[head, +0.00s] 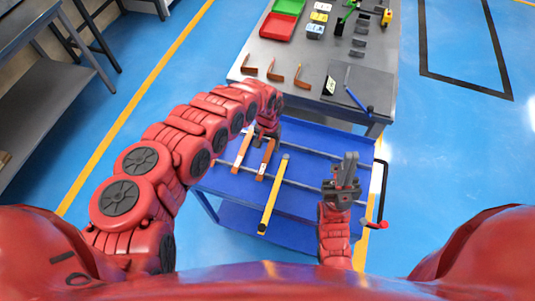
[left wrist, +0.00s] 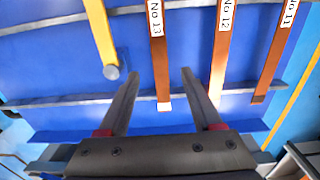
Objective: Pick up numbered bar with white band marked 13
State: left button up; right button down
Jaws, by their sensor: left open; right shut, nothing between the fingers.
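The bar labelled No 13 (left wrist: 160,60) is copper-orange, with a white band and a white tip at its near end in the left wrist view. It lies on rails over the blue cart (head: 308,150). My left gripper (left wrist: 160,73) is open and empty, with one finger on each side of this bar in that view. I cannot tell how high the fingers are above it. In the head view my left gripper (head: 266,136) is at the far end of the orange bars, partly hidden by its arm. My right gripper (head: 350,164) is shut and empty over the cart's right side.
Bars No 12 (left wrist: 222,50) and No 11 (left wrist: 275,50) lie on one side of No 13, a yellow bar (head: 273,195) on the other. A grey table (head: 320,58) with bent copper pieces and bins stands beyond the cart. A black handle (head: 384,190) stands at the cart's right edge.

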aim_at(268, 155)
pick_arm(q)
jog(key=shift+s+d+f+p, duration=0.15)
jog(key=shift+f+p, duration=0.15)
jog(key=shift+f, duration=0.45)
jog(key=shift+a+f+b, duration=0.2)
jog(key=shift+f+b, duration=0.25)
jog(key=shift+f, duration=1)
grip_shut()
